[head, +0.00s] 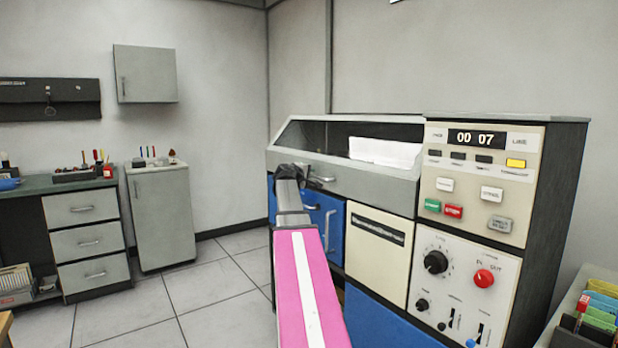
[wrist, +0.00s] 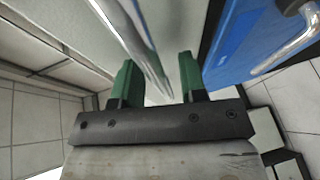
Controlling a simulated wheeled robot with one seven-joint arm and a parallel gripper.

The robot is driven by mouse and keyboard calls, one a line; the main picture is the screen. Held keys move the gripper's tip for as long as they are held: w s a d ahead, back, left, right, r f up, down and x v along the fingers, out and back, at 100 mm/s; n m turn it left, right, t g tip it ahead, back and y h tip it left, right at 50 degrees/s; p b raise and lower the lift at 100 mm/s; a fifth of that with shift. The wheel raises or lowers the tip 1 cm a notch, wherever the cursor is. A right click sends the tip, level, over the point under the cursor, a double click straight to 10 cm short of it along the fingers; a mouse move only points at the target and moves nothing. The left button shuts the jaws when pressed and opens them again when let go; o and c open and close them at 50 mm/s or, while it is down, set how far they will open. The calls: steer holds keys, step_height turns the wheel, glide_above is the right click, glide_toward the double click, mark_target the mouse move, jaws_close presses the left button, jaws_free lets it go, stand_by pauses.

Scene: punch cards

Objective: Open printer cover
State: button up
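The printer cover (head: 400,184) is a grey frame with a clear window on top of the printer's left part. It looks closed. My gripper (wrist: 157,75) has green fingers spread apart, and it reaches the cover's front in the head view, where its fingertips are hard to make out. In the wrist view a shiny metal handle (wrist: 133,42) runs down towards the gap between the fingers. It looks close to the left finger, but I cannot tell if they touch. In the head view the handle (head: 322,179) is partly hidden by my gripper.
A blue door (head: 318,215) with its own metal handle (wrist: 305,28) is just below and beside my gripper. The control panel (head: 483,185) stands to the right. A card rack (head: 600,310) is at lower right. The tiled floor (head: 150,315) at left is clear.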

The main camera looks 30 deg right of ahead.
jaws_close()
steer(key=shift+r, duration=0.1)
